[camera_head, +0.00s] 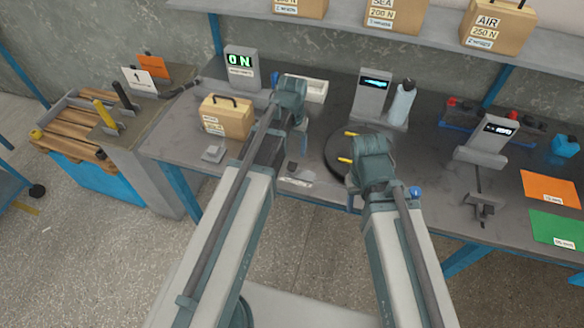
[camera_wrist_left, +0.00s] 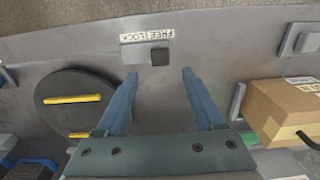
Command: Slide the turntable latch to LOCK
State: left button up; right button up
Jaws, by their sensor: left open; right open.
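The turntable latch has a grey plate (camera_wrist_left: 133,55) with a dark square knob (camera_wrist_left: 160,56), which also shows in the head view (camera_head: 292,166). In the left wrist view the knob sits toward the right part of the plate. A white FREE/LOCK label (camera_wrist_left: 147,33) runs along the plate and looks upside down there. My left gripper (camera_wrist_left: 160,73) is open and empty, its fingertips on either side of the knob's line, just short of it in the picture. The black turntable (camera_wrist_left: 55,110) carries two yellow bars. My right gripper (camera_head: 354,198) is open near the turntable's front; its fingers are mostly hidden.
A cardboard box (camera_head: 227,118) stands left of my left gripper, with a small grey block (camera_head: 214,152) before it. A display stand (camera_head: 371,95) and a bottle (camera_head: 402,103) stand behind the turntable. The bench's front edge is close to the latch.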

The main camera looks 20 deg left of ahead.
aim_at(292, 166)
pick_arm(q)
notch_tip(292, 166, down, 7)
jog(key=b, duration=0.6)
grip_shut()
dwell(1.2)
